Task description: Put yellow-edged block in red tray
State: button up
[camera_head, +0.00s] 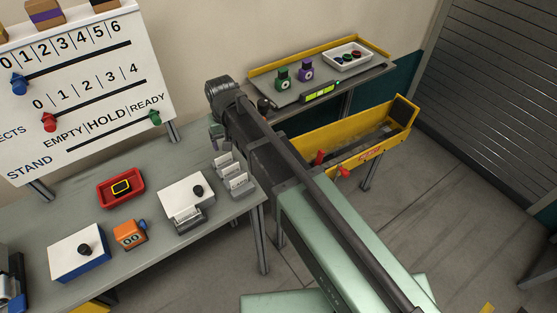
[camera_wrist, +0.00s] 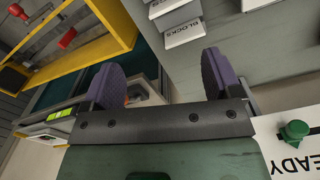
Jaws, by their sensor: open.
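The red tray (camera_head: 103,188) lies on the grey table in the head view. A small dark square with a yellow edge, which looks like the yellow-edged block (camera_head: 121,187), lies inside it. My gripper is above the back right part of the table, away from the tray. In the wrist view my gripper (camera_wrist: 160,82) has its two purple-padded fingers wide apart, with no held object visible between them. The tray and block are not in the wrist view.
White box with black knob (camera_head: 184,190), card holders (camera_head: 236,179), orange block (camera_head: 130,234) and blue-white box (camera_head: 78,262) share the table. A marker board (camera_head: 85,90) stands behind. A yellow trough (camera_head: 345,150) and shelf (camera_head: 285,90) are to the right.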

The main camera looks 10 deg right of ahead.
jog(key=s+d+m, duration=0.1)
jog(key=s+d, duration=0.5)
jog(key=d, duration=0.6)
jog(key=s+d+m, duration=0.1)
jog(key=s+d, duration=0.6)
jog(key=d, duration=0.5)
jog(key=shift+d+m, duration=0.3)
jog(key=shift+m, duration=0.1)
